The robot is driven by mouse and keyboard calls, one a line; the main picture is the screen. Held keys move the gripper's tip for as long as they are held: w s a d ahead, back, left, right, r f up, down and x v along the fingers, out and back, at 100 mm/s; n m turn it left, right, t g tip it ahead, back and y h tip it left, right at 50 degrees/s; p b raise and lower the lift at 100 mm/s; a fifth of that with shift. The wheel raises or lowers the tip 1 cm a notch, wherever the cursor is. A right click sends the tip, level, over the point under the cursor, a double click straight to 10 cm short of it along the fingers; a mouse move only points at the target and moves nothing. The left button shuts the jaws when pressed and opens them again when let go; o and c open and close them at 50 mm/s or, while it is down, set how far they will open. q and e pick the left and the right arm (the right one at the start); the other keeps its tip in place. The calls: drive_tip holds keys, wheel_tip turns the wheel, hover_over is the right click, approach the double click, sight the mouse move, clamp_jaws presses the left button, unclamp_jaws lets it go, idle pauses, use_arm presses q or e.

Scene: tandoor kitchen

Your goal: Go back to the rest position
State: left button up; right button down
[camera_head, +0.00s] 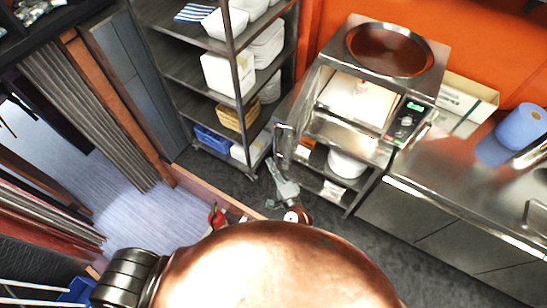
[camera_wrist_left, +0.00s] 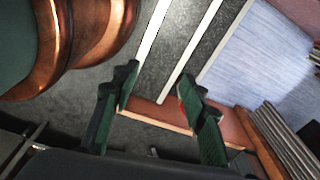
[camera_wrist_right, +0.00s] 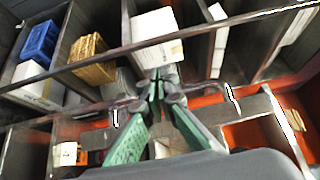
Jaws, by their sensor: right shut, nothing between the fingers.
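My right gripper (camera_head: 276,165) is low in the head view, in front of the gap between the shelf rack and the steel oven unit. In the right wrist view its green fingers (camera_wrist_right: 157,78) meet at the tips, shut with nothing between them. My left gripper (camera_wrist_left: 156,80) shows in the left wrist view with its two dark green fingers wide apart and nothing between them, above the dark floor and a brown ledge. I cannot make out the left gripper in the head view.
A dark shelf rack (camera_head: 232,62) holds white tubs, a wicker basket (camera_head: 238,116) and a blue crate (camera_head: 212,138). A steel oven unit (camera_head: 318,128) stands right of it, beside a steel counter (camera_head: 440,215) with a blue paper roll (camera_head: 522,127). Dark floor lies between.

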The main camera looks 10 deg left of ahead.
drive_tip(key=s+d+f+n+g+h+b, duration=0.3)
drive_tip(key=d+f, duration=0.5)
drive_tip(key=f, duration=0.7)
drive_tip(key=s+d+f+n+g+h+b, duration=0.1)
drive_tip(key=s+d+f+b, duration=0.45)
drive_tip(key=f, duration=0.85)
drive_tip(key=s+d+f+n+g+h+b, duration=0.15)
drive_tip(key=s+d+f, duration=0.35)
drive_tip(key=d+f, duration=0.75)
drive_tip(key=s+d+f+n+g+h+b, duration=0.1)
drive_tip(key=s+d+f+g+h+b, duration=0.1)
drive_tip(key=s+d+f, duration=0.45)
drive_tip(key=s+d+f+n+g+h+b, duration=0.1)
drive_tip(key=s+d+f+n+h+b, duration=0.15)
drive_tip(key=s+f, duration=0.7)
drive_tip(key=s+d+f+n+g+b, duration=0.1)
drive_tip(key=s+d+f, duration=0.3)
drive_tip(key=s, duration=0.3)
drive_tip(key=s+d+f+g+h+b, duration=0.1)
drive_tip(key=s+d+f+g+b, duration=0.1)
drive_tip(key=s+d+f, duration=0.2)
drive_tip(key=s+d+f+n+g+b, duration=0.1)
drive_tip(key=s+d+f, duration=0.3)
drive_tip(key=s, duration=0.6)
drive_tip(key=shift+d+f+n+h+b, duration=0.25)
drive_tip(key=shift+d+b, duration=0.2)
drive_tip(key=shift+d, duration=0.7)
